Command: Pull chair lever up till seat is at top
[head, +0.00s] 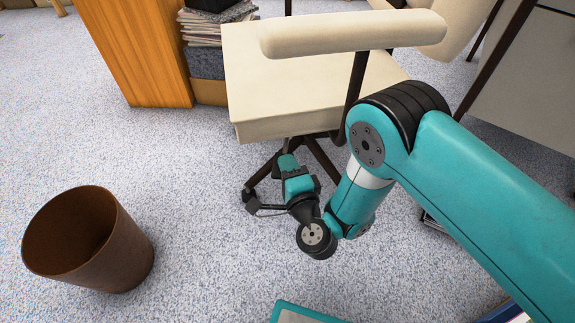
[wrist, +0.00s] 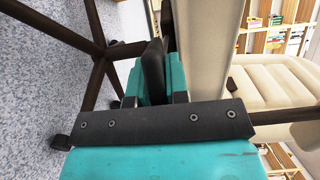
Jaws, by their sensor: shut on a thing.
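The chair has a cream seat (head: 300,85) with a padded armrest (head: 350,34) above it and a dark star-shaped base (head: 320,160) on the floor. My gripper (head: 288,160) is low beside the seat, just under its near edge. In the wrist view my gripper (wrist: 153,85) is shut on the dark chair lever (wrist: 153,68), which stands between the two teal fingers. The cream side of the seat (wrist: 202,50) runs close alongside the fingers. In the head view the lever's grip is mostly hidden by my gripper and the seat edge.
A brown waste bin (head: 125,245) stands on the carpet at the lower left. A wooden cabinet (head: 140,50) and stacked papers (head: 212,25) are behind the chair. A grey panel (head: 530,80) stands at the right. The carpet between bin and chair is clear.

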